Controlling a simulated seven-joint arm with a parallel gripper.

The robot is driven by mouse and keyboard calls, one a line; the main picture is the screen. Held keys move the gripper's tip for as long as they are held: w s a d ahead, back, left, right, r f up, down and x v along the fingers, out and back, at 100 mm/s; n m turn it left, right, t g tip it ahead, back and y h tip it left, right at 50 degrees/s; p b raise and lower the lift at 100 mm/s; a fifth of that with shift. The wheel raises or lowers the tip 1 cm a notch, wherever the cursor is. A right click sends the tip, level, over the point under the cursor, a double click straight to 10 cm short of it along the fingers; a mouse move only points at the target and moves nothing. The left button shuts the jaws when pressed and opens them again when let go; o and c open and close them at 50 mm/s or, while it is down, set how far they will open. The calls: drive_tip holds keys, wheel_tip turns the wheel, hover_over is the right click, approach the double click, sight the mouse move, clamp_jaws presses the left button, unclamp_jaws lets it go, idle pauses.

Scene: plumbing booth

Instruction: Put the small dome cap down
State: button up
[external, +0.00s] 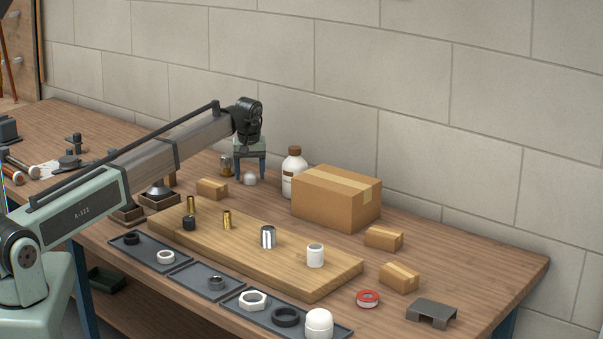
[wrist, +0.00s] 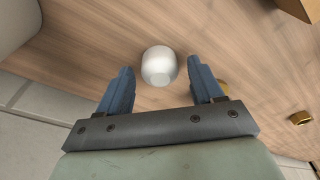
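The small dome cap (external: 250,179), white and rounded, rests on the wooden bench at the back, near the wall. In the wrist view the cap (wrist: 158,64) sits between my fingertips, with a gap visible on each side. My gripper (external: 250,172) points down over it; its two blue fingers are open, and in the wrist view my gripper (wrist: 159,78) holds nothing. Whether the fingers touch the bench cannot be told.
A white bottle (external: 292,180) and a large cardboard box (external: 335,200) stand right of my gripper. A small box (external: 212,189) and a wooden board (external: 285,277) with several fittings lie in front. Trays (external: 203,282) line the front edge.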

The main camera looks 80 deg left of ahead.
sight(250, 185)
wheel_tip(250, 185, up, 12)
drive_tip(key=d, duration=0.1)
drive_tip(key=shift+d, duration=0.4)
idle(0.4)
